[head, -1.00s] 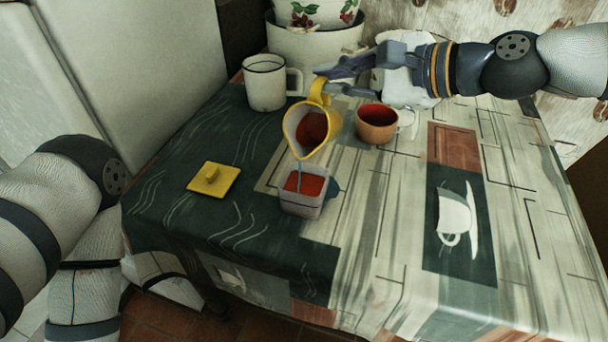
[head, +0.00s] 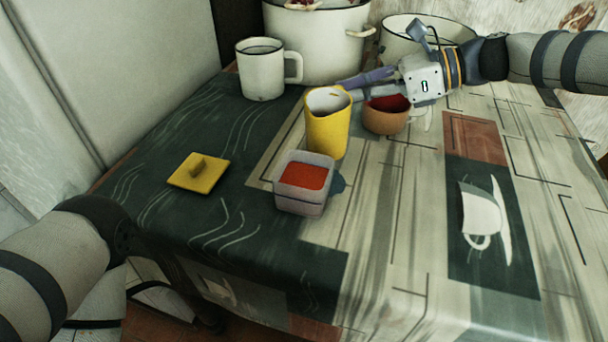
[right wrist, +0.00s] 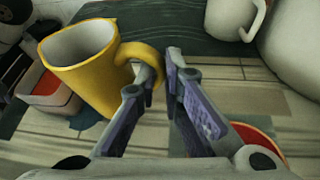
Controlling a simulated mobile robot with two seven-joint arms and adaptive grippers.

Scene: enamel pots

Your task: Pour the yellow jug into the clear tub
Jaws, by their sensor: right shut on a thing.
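The yellow jug (head: 328,127) is upright behind the clear tub, and its visible inside is pale. It also shows in the right wrist view (right wrist: 88,68). My right gripper (head: 350,90) is shut on the jug's handle, from the right and behind; the fingertips (right wrist: 165,70) meet the handle in the right wrist view. The clear tub (head: 300,207) stands on the table with red-orange contents in it. I cannot tell whether the jug's base touches the table. My left arm shows at the lower left, but its gripper is out of view.
An orange-brown bowl (head: 385,122) with red contents stands close to the right of the jug. A yellow lid (head: 199,174) lies left of the tub. A white mug (head: 262,75) and large white pots (head: 318,50) stand at the back. The right side is clear.

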